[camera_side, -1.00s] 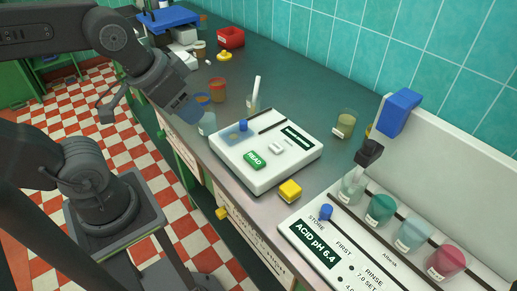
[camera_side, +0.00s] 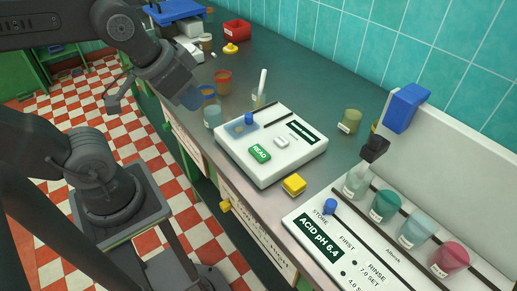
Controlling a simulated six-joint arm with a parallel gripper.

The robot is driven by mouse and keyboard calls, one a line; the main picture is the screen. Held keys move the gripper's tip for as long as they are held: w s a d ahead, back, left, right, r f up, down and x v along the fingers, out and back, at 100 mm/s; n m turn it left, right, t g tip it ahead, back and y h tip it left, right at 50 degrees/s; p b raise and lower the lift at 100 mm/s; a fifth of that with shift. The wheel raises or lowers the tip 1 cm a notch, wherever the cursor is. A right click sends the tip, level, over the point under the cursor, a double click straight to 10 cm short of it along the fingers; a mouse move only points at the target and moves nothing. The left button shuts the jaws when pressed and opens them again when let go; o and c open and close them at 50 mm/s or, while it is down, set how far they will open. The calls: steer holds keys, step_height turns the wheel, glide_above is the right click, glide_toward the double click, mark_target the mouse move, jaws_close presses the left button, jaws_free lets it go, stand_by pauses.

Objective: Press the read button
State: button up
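The white instrument box (camera_side: 290,166) sits on the grey bench in mid-view, with a dark display on its top. The green READ button (camera_side: 260,152) is on its top near the front edge, uncovered. A pale unmarked button (camera_side: 282,141) is beside it. My gripper (camera_side: 191,97) is at upper left, up and to the left of the box and apart from the READ button.
A pH station (camera_side: 330,240) with several coloured beakers fills the lower right. A labelled jar (camera_side: 350,121) stands behind.

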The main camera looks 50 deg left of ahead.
jaws_close()
stand_by(1.1)
steer(key=m+t+y, duration=0.1)
steer(key=m+t, duration=0.3)
steer(key=m, duration=0.4)
glide_above(260, 153)
step_height(260, 153, down, 7)
steer(key=shift+f, duration=0.2)
steer(key=shift+d+f, duration=0.1)
steer(key=shift+f, duration=0.05)
steer(key=shift+f, duration=4.25)
